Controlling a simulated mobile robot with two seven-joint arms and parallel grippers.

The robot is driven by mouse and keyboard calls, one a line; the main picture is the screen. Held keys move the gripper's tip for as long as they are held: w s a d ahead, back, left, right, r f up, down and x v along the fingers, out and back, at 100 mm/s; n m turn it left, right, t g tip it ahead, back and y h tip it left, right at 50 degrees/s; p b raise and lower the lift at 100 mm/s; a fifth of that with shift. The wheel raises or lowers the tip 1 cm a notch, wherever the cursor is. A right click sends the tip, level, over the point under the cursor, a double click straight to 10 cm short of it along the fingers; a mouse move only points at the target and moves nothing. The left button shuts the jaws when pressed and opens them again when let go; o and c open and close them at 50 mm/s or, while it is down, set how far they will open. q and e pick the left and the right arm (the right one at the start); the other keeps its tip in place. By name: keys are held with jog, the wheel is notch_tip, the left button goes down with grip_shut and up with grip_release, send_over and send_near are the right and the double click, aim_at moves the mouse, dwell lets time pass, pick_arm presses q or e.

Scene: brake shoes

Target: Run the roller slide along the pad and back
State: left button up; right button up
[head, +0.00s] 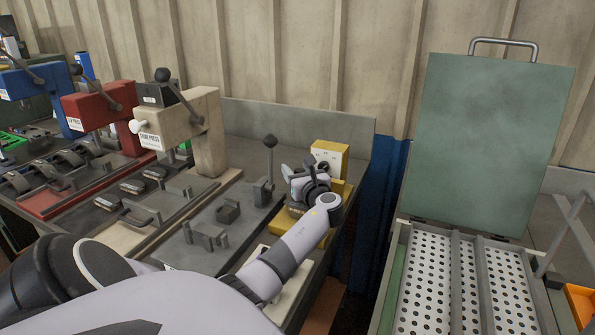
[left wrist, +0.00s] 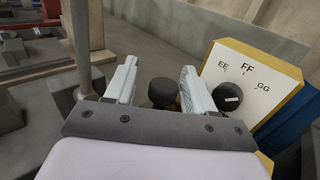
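My left gripper (head: 297,182) is at the yellow unit (head: 331,157) on the right end of the bench. In the left wrist view, its two pale fingers (left wrist: 160,82) are apart. A dark round knob (left wrist: 162,93) shows between the fingers, with a gap on each side. I cannot tell whether it belongs to the roller slide. A second dark knob (left wrist: 228,96) with a white mark sits by the yellow unit's white face, lettered EE, FF and GG. My gripper and arm hide much of this unit, and I cannot make out the pad. My right gripper is not in view.
A cream press (head: 188,130), a red press (head: 98,106) and a blue press (head: 38,82) stand to the left. A dark upright lever (head: 269,165) is close left of my gripper. At right stands a perforated tray (head: 424,285) with a raised green lid (head: 490,140).

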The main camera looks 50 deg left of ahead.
pick_arm(q)
jog(key=shift+v, duration=3.5)
jog(key=shift+s, duration=0.1)
